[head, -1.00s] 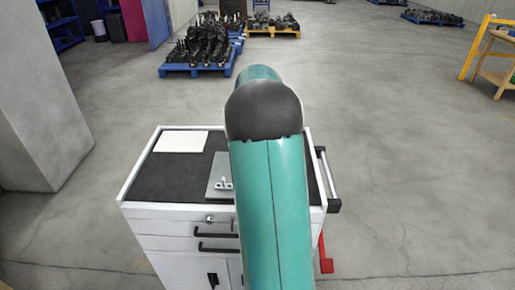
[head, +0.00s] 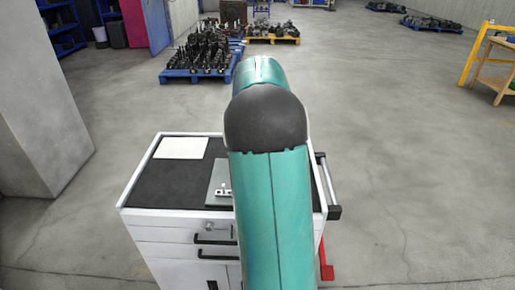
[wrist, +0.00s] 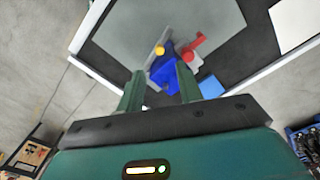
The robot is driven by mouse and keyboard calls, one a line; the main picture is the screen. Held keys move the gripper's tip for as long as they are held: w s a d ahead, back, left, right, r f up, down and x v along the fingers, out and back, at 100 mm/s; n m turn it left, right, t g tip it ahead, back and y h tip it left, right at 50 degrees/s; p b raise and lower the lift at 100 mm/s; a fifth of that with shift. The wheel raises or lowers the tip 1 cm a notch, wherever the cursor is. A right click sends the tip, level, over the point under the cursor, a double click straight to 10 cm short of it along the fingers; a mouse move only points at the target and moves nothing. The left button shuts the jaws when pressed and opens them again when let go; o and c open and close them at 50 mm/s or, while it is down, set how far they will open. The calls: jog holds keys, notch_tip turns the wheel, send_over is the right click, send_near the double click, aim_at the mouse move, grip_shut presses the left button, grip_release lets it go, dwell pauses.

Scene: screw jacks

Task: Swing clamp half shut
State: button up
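The clamp (wrist: 170,76) shows in the wrist view as a small fixture with a blue body, a red handle (wrist: 194,46) and a yellow knob (wrist: 160,50). It is on a grey plate (wrist: 150,20) on the cart. My gripper (wrist: 160,82) is open, its two green fingers apart, with the blue body appearing between and beyond them. I cannot tell whether either finger touches it. In the head view my arm hides the gripper and most of the plate (head: 217,175); only small metal fittings (head: 224,191) show at its left part.
The white cart (head: 165,220) has a dark top with a raised rim and a white sheet (head: 182,148) at back left. A side handle (head: 325,185) sticks out at right. A grey pillar (head: 40,110) stands left.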

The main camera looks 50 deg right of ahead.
notch_tip(320, 180, up, 6)
jog(key=shift+f, duration=0.1)
jog(key=shift+c, duration=0.3)
